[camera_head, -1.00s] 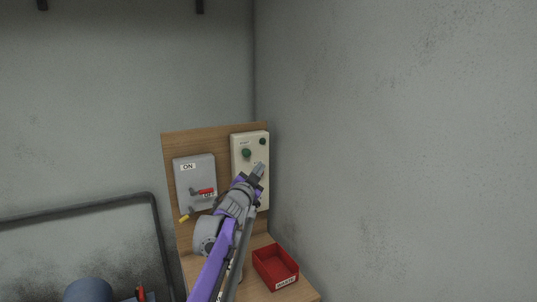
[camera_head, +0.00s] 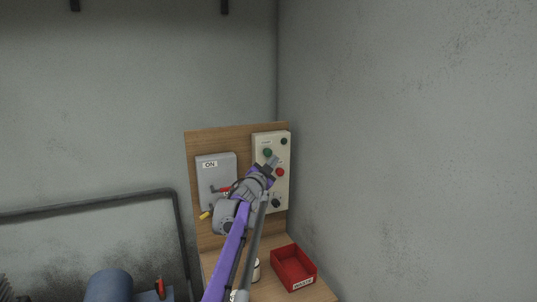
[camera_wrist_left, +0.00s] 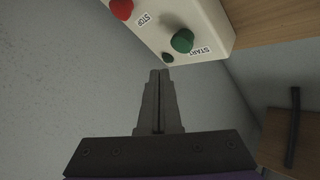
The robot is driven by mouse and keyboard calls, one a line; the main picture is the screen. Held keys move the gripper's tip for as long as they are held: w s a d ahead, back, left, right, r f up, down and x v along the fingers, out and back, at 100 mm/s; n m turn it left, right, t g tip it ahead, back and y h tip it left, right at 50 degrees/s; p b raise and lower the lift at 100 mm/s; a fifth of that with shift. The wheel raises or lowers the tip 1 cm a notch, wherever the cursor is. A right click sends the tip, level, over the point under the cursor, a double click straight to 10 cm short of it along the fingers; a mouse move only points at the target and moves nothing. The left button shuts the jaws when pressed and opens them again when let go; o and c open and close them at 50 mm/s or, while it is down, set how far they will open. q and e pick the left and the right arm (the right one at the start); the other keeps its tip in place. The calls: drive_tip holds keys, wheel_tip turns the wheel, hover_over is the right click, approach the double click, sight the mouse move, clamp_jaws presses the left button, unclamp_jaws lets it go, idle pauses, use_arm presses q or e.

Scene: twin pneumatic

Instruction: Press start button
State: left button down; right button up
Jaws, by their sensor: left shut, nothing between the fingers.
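The green start button (camera_head: 267,153) is on the cream control box (camera_head: 259,143), upper left of its face. In the left wrist view the start button (camera_wrist_left: 182,41) sits beside its START label, just ahead and right of the fingertips. My left gripper (camera_head: 273,161) is shut and empty, with its tips in front of the box, close to the start button. In the left wrist view the shut fingers (camera_wrist_left: 160,75) point toward the box and appear apart from the button. My right gripper is not in view.
A red stop button (camera_head: 280,172) and a small dark green lamp (camera_head: 284,141) are on the same box. A grey switch box (camera_head: 215,172) with a red handle is to the left. A red tray (camera_head: 293,268) stands below; a grey wall is at right.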

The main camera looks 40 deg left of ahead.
sight(272, 153)
use_arm(q)
drive_tip(key=shift+w+a+p, duration=0.15)
drive_tip(key=shift+w+a, duration=0.15)
drive_tip(key=shift+a, duration=0.3)
drive_tip(key=shift+w+a+p, duration=0.15)
drive_tip(key=shift+w+a, duration=0.15)
drive_tip(key=shift+a, duration=0.25)
idle(1.3)
drive_tip(key=shift+w+a, duration=0.2)
drive_tip(key=shift+a, duration=0.15)
drive_tip(key=shift+w+a+p, duration=0.2)
drive_tip(key=shift+a+p, duration=0.1)
drive_tip(key=shift+a, duration=0.15)
idle(0.7)
drive_tip(key=shift+s+d, duration=0.45)
drive_tip(key=shift+d, duration=0.35)
